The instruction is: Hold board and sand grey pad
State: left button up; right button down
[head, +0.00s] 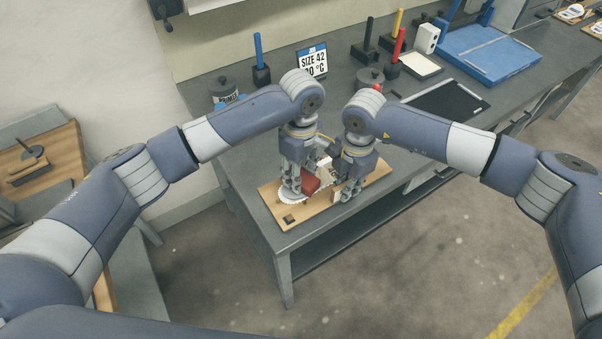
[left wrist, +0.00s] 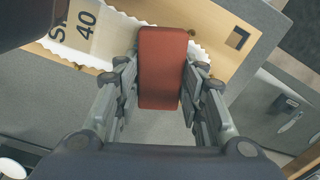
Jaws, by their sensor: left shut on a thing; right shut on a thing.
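The wooden board (head: 372,180) lies on the grey bench near its front corner; it also shows in the left wrist view (left wrist: 232,62). A pale piece with a zigzag edge (head: 290,198) lies on the board. My left gripper (head: 300,188) is shut on a red block (left wrist: 162,68), held over the zigzag-edged piece. I cannot tell whether the block touches it. My right gripper (head: 345,190) is shut at the board's front edge, beside the left one; its grip is partly hidden. The grey pad is not clearly distinguishable, with the block and grippers covering that area.
Behind the arms stand a SIZE 42 sign (head: 312,62), a blue-handled tool (head: 259,58), a PRIMER pot (head: 223,91) and a red-handled tool (head: 397,50). A black mat (head: 450,99) and a blue tray (head: 487,52) lie right. Open floor lies in front.

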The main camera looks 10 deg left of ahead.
pick_arm(q)
jog(key=r, duration=0.4)
jog(key=d+r, duration=0.1)
jog(key=r, duration=0.2)
jog(key=shift+w+r, duration=0.1)
jog(key=shift+w, duration=0.05)
dwell(0.3)
jog(key=shift+s+d, duration=0.25)
jog(key=shift+s, duration=0.4)
jog(key=shift+s+a+f, duration=0.1)
jog(key=shift+a+f, duration=0.05)
jog(key=shift+f, duration=0.65)
jog(key=shift+s+a+f, duration=0.1)
jog(key=shift+f, duration=0.65)
jog(key=shift+w+f, duration=0.15)
jog(key=shift+f, duration=1.4)
jog(key=shift+w+a, duration=0.15)
jog(key=shift+a, duration=0.05)
